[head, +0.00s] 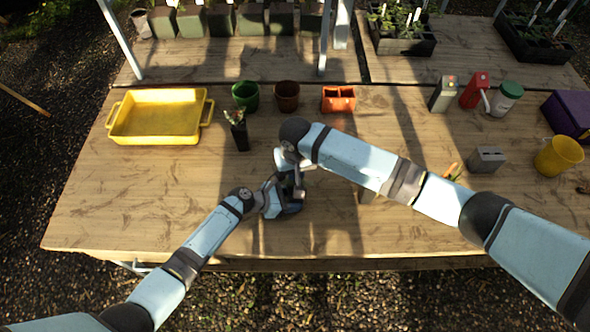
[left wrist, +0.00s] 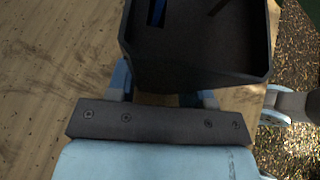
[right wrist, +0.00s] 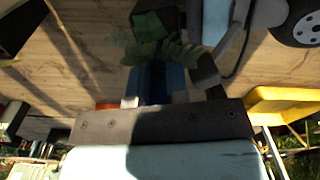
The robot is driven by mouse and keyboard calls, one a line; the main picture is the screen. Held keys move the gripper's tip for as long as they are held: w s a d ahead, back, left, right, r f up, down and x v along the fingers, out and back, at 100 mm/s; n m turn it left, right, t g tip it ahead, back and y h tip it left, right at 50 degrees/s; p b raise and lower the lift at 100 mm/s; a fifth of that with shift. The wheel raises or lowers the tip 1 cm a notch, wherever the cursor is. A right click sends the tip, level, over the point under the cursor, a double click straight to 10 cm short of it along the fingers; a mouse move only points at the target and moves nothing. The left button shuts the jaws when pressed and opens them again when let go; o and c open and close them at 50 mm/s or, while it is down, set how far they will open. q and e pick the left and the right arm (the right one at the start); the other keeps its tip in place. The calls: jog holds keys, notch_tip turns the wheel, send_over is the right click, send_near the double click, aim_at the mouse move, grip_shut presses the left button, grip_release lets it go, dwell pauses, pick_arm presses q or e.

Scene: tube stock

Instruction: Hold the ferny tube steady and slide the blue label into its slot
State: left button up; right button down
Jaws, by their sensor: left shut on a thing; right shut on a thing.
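The ferny tube is a black pot seen close up in the left wrist view (left wrist: 195,60), with its open rim toward the top. My left gripper (left wrist: 165,98) is shut on its wall. Green fern fronds (right wrist: 160,50) show in the right wrist view, just beyond the right fingers. My right gripper (right wrist: 170,98) is shut on the blue label (right wrist: 153,80), which is close to the fronds. A thin blue strip shows inside the rim in the left wrist view. I cannot tell whether the label is in the slot. In the head view both grippers meet mid-table and largely hide the tube.
Another black tube with a plant (head: 239,134) stands left of the grippers. Behind are a yellow tray (head: 155,122), green pot (head: 246,95), brown pot (head: 287,96) and orange caddy (head: 339,99). A grey block (head: 486,159) and yellow bucket (head: 559,156) stand right. The front-left table is clear.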

jog(key=shift+f, duration=0.15)
jog(key=c, duration=1)
grip_release()
jog(key=shift+c, duration=0.2)
jog(key=shift+a, duration=0.1)
pick_arm(q)
jog(key=shift+d, duration=0.15)
pick_arm(e)
jog(key=shift+s+a, duration=0.15)
notch_tip(320, 180, up, 12)
jog(key=shift+d, duration=0.4)
pick_arm(q)
jog(key=o, duration=0.8)
jog(key=shift+a, duration=0.2)
